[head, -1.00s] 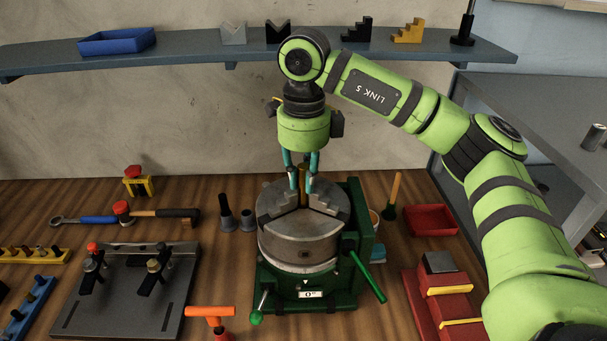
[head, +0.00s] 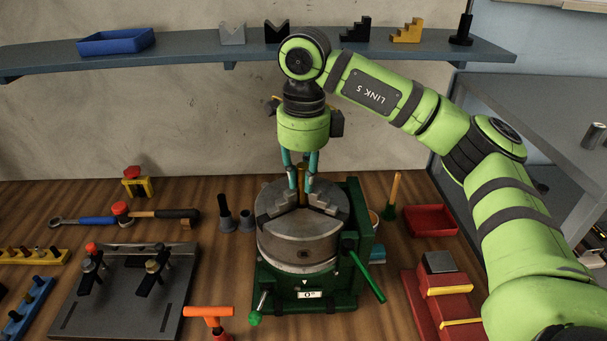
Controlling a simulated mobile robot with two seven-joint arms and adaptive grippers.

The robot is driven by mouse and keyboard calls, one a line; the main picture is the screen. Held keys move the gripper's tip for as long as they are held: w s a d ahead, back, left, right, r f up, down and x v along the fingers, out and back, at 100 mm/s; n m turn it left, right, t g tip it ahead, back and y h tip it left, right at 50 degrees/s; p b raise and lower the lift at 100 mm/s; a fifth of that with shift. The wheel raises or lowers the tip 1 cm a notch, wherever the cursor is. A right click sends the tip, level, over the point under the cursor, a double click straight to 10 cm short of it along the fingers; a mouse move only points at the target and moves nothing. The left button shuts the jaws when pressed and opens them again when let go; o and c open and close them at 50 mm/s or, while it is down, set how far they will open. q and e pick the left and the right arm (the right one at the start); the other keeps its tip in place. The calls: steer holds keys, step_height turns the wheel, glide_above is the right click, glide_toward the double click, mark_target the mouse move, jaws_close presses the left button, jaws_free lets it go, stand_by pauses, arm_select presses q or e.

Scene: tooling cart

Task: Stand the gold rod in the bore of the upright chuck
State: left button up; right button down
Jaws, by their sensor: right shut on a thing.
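The upright chuck (head: 299,243) is a grey steel cylinder with stepped jaws on top, held in a green base in the middle of the bench. My right gripper (head: 302,188) points straight down over the chuck's centre. Its teal fingers are shut on the gold rod (head: 302,178), which stands upright between them. The rod's lower end is down among the chuck jaws, and the jaws and fingers hide the bore, so I cannot tell how deep the rod sits. My left gripper is not in view.
A green lever (head: 368,276) sticks out at the chuck's right. A red tray (head: 431,220) and a wooden-handled brush (head: 394,190) stand to the right. Dark tapered sleeves (head: 226,214) stand close on the left, beyond a clamping plate (head: 125,300). A shelf (head: 190,57) runs along the wall behind.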

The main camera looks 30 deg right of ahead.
steer(key=shift+s+a+f, duration=0.2)
steer(key=shift+f, duration=0.45)
steer(key=c, duration=1.3)
jaws_free()
steer(key=shift+o, duration=1.2)
steer(key=shift+s, duration=0.15)
steer(key=shift+w, duration=0.2)
steer(key=o, duration=0.7)
steer(key=shift+g, duration=0.3)
steer(key=shift+o, duration=0.2)
steer(key=shift+w+d, duration=0.15)
steer(key=shift+d, duration=0.1)
